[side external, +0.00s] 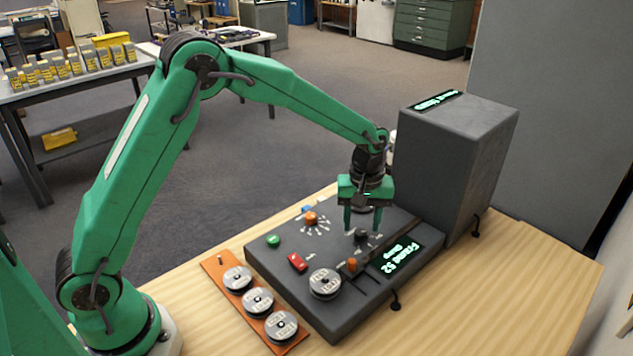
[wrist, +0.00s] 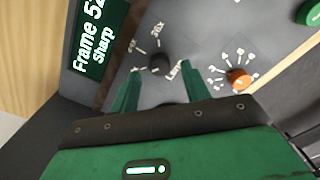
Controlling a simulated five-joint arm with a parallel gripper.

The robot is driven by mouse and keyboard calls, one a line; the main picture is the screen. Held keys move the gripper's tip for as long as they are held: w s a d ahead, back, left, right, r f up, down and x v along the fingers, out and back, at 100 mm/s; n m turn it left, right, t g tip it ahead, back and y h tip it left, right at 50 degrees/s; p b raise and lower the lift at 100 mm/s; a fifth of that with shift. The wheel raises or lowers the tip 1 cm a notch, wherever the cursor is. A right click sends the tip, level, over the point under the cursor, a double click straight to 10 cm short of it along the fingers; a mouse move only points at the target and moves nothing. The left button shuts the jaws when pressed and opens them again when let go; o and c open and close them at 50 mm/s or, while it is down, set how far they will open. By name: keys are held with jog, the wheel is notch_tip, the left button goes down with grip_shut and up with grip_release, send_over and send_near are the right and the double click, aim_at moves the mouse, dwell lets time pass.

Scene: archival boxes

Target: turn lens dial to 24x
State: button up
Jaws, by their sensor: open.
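The lens dial (side external: 361,236) is a small dark knob on the grey console (side external: 330,245). In the wrist view the dial (wrist: 160,62) has white marks around it and the word "Lens" beside it; one mark looks like 36x, others are partly hidden. My gripper (side external: 362,226) points down over the dial and is open. In the wrist view the fingertips of my gripper (wrist: 160,74) lie on either side of the dial; I cannot tell whether they touch it. The dial's pointer setting is unclear. The display (side external: 400,258) reads "Frame 52 Sharp".
An orange knob (side external: 310,218), green button (side external: 273,240), red switch (side external: 297,262), reel (side external: 325,283) and orange-topped lever (side external: 351,265) are on the console. A tall grey housing (side external: 455,155) stands close right of my gripper. An orange tray (side external: 213,265) of reels lies left.

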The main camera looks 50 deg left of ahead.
jog(key=shift+f, duration=1.1)
jog(key=shift+c, duration=0.5)
jog(key=c, duration=0.9)
jog(key=shift+m, duration=0.4)
jog(key=m, duration=0.5)
jog(key=shift+r, duration=0.1)
jog(key=m, duration=0.5)
